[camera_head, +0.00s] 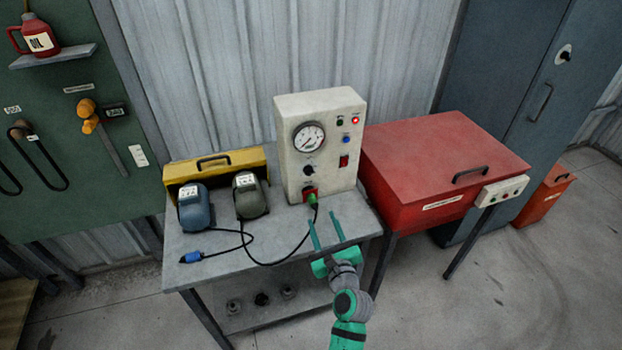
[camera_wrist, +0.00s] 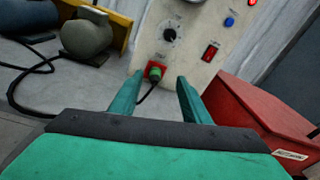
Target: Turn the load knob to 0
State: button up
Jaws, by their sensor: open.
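A beige test box (camera_head: 318,139) stands on the grey table and carries a round gauge (camera_head: 309,136) with a needle. A black knob (camera_head: 308,171) sits below the gauge; it also shows in the wrist view (camera_wrist: 169,35), with markings too small to read. My green gripper (camera_head: 326,234) is open and empty in front of the box, lower than the knob and apart from it. In the wrist view my fingers (camera_wrist: 157,95) point toward the box, with the knob beyond and above the fingertips.
A green plug (camera_head: 312,199) with a black cable sits in a red socket below the knob. A red switch (camera_head: 344,161) and lights are to its right. Two motors, blue (camera_head: 196,208) and grey-green (camera_head: 250,197), stand left. A red chest (camera_head: 440,165) stands close on the right.

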jog(key=m+y, duration=0.1)
jog(key=m, duration=0.1)
send_near(309, 173)
jog(key=x, duration=0.8)
jog(key=shift+d+f, duration=0.1)
jog(key=shift+f, duration=0.05)
jog(key=c, duration=1)
jog(key=shift+c, duration=0.2)
